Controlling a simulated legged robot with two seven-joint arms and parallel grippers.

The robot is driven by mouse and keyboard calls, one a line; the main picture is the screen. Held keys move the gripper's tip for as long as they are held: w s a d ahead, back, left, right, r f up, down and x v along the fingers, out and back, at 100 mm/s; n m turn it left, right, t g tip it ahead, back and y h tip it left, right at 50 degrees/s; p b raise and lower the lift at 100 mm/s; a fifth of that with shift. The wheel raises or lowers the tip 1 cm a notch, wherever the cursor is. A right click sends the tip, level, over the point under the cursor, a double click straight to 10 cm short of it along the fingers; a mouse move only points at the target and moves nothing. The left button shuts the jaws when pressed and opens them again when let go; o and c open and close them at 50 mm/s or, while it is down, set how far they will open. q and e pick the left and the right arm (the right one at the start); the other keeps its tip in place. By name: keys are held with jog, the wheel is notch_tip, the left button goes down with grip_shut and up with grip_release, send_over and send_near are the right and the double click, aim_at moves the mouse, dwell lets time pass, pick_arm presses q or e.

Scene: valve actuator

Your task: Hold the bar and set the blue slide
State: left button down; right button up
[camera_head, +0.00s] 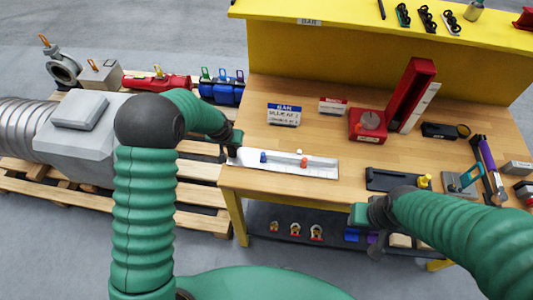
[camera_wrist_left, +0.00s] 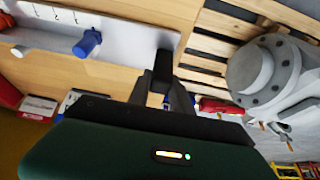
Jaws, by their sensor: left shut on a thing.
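The bar (camera_head: 285,165) is a flat white strip lying on the wooden table near its front left edge. The blue slide (camera_head: 263,157) stands up from the bar towards its left end, and it also shows in the left wrist view (camera_wrist_left: 88,44). My left gripper (camera_head: 233,152) is at the bar's left end and shut on it, with dark fingers at that end in the left wrist view (camera_wrist_left: 163,78). My right gripper (camera_head: 374,220) hangs by the table's front edge, apart from the bar; its fingers are too unclear to judge.
A red knob (camera_head: 304,162) and a white knob (camera_wrist_left: 18,50) are also on the bar. Labels, a red stand (camera_head: 410,95), a black tray (camera_head: 395,180) and tools occupy the table. Left is a pallet (camera_head: 190,195) with a grey machine (camera_head: 80,130) and valves.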

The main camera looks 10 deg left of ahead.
pick_arm(q)
notch_tip(320, 180, up, 9)
jog(key=shift+f, duration=0.35)
notch_tip(320, 180, down, 5)
jog(key=shift+w+f, duration=0.1)
jog(key=shift+f, duration=0.1)
jog(key=shift+w+f, duration=0.15)
jog(key=shift+f, duration=0.1)
jog(key=shift+s+f, duration=0.25)
jog(key=shift+f, duration=0.45)
jog(key=shift+w+f, duration=0.1)
jog(key=shift+f, duration=0.05)
jog(key=shift+f, duration=0.25)
